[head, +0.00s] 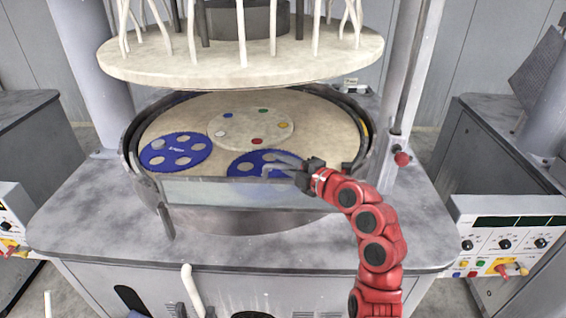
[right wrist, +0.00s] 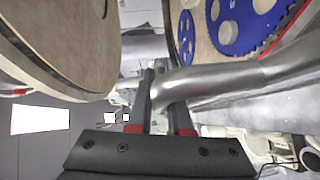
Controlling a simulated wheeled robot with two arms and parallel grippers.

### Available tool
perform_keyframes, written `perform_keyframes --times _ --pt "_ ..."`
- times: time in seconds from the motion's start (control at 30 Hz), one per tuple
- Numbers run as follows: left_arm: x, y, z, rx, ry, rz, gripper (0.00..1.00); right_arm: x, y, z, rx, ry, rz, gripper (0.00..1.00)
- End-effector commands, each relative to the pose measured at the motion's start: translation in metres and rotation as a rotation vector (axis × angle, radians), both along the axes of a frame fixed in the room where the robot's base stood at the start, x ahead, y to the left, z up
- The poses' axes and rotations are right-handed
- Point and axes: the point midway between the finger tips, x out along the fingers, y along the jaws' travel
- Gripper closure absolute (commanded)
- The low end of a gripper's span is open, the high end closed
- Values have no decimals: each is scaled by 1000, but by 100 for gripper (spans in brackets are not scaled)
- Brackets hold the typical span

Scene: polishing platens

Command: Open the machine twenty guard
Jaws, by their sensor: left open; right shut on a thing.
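The guard (head: 240,191) is a pale, see-through curved panel standing across the front of the round basin of the middle machine. A number twenty cannot be read on it. My right gripper (head: 285,166) is at the guard's top edge, right of its middle. In the right wrist view, a grey metal tube (right wrist: 215,82) runs between the fingers of my right gripper (right wrist: 163,108), which is shut on it; it looks like the guard's rail. My left gripper is not in view.
Blue toothed discs (head: 175,152) lie on the lower platen (head: 205,108). The upper platen (head: 240,62) hangs above. A grey post (head: 412,75) with a red knob (head: 402,159) stands at the right. A white pipe (head: 192,288) stands in front at left.

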Motion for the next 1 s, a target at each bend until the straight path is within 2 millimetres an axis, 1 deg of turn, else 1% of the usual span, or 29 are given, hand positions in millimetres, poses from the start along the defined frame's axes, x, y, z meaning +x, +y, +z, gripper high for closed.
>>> perform_keyframes --times 0.77,0.87,0.97,1.0 --pt "0 0 -2 0 0 0 50 0 0 -2 -1 1 -1 100" --pt "0 0 -8 0 0 0 50 -1 0 -3 -1 -5 -1 100" --pt "0 0 -20 0 0 0 50 -2 0 -6 0 -17 -1 100" --pt "0 0 -27 0 0 0 50 -3 0 -7 0 -24 -1 100"
